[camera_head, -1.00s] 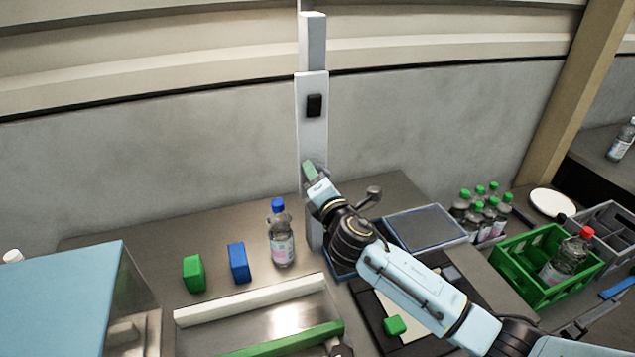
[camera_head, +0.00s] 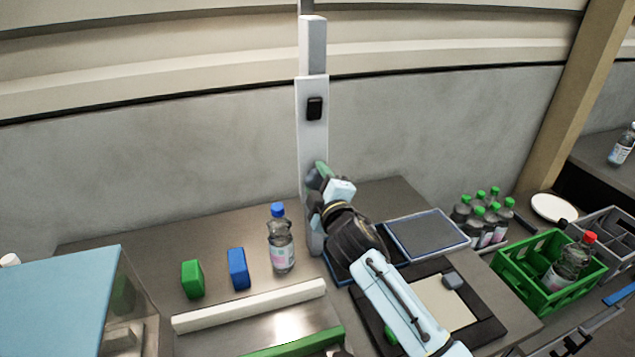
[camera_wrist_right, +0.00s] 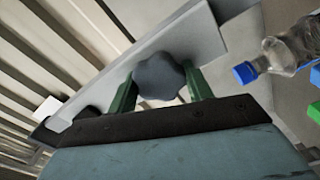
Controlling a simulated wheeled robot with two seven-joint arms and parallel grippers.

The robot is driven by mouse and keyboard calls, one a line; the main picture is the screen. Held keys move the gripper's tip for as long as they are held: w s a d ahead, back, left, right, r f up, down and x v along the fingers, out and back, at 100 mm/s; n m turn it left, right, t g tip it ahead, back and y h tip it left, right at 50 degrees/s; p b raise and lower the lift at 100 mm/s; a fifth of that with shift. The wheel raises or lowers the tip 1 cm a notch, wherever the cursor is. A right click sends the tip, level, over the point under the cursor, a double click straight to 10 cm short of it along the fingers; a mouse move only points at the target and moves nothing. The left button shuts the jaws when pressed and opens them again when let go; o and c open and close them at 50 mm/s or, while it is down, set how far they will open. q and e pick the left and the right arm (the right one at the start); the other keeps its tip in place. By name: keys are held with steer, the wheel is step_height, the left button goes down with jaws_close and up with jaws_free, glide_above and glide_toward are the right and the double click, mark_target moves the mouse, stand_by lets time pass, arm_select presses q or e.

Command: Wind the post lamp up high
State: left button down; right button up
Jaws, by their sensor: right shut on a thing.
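A small black part (camera_head: 314,107) sits on the post's upper face. My right gripper (camera_head: 318,172) is at the lower part of the post. In the right wrist view the green fingers of my right gripper (camera_wrist_right: 160,88) are shut on a dark lobed knob (camera_wrist_right: 159,76) on the post's side (camera_wrist_right: 190,36). The lamp head is out of view. My left gripper is not in view.
A blue-capped bottle (camera_head: 281,245) stands just left of the post, near my right gripper. Blue (camera_head: 238,268) and green (camera_head: 192,279) blocks stand further left. A dark tray (camera_head: 428,235) and a green crate (camera_head: 545,272) lie to the right.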

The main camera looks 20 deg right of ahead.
steer(key=shift+m, duration=1.6)
steer(key=o, duration=1)
steer(key=shift+c, duration=0.2)
steer(key=shift+s, duration=0.1)
steer(key=s, duration=1.3)
steer(key=shift+d, duration=0.25)
steer(key=shift+s, duration=0.1)
